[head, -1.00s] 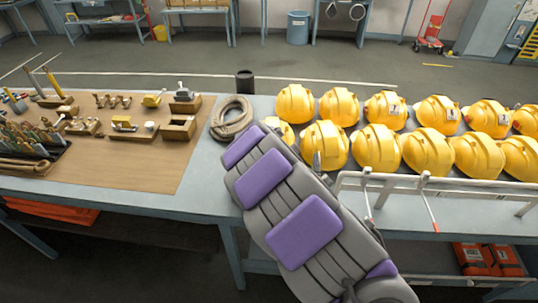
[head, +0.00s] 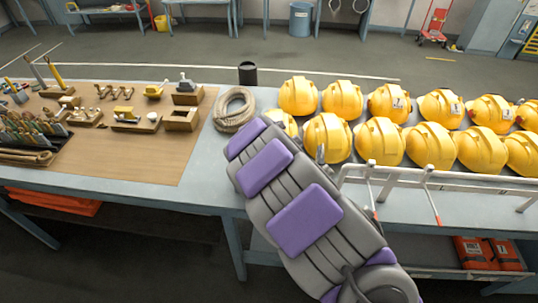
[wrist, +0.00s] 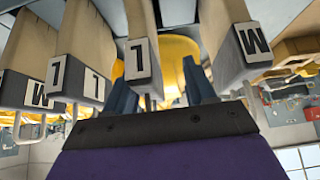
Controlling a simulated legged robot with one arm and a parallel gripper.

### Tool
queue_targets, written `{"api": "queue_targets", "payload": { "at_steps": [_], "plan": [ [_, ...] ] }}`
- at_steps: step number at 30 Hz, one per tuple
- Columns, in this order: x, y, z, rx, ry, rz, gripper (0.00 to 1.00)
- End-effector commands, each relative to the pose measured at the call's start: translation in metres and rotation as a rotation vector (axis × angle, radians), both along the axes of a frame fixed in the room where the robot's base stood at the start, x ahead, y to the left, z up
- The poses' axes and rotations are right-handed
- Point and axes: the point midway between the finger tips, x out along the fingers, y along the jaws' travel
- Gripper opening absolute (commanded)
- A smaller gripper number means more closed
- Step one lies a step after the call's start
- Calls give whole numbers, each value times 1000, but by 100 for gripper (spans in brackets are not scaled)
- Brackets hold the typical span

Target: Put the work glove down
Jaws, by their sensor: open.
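No work glove can be made out in either view. My gripper (wrist: 158,88) shows in the wrist view with its two dark blue fingers apart. I see nothing held between them. A yellow rounded shape, like a helmet, shows beyond the fingers. In the head view my grey arm with purple pads crosses the bench front, and its gripper cannot be made out there.
A grey bench (head: 205,165) carries yellow helmets (head: 328,137), a rope coil (head: 234,109), a dark cup (head: 248,74) and wooden-mounted tools (head: 181,118). A white rail (head: 470,179) stands before the helmets. Labelled wooden blocks (wrist: 141,45) sit close by in the wrist view.

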Motion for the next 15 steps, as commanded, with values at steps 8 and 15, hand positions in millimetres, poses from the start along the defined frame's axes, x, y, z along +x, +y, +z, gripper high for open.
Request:
{"api": "queue_targets", "payload": {
  "at_steps": [8, 15],
  "plan": [
    [-7, -2, 11, 3, 0, -1, 55],
    [-29, 4, 44, -1, -4, 2, 55]
  ]
}}
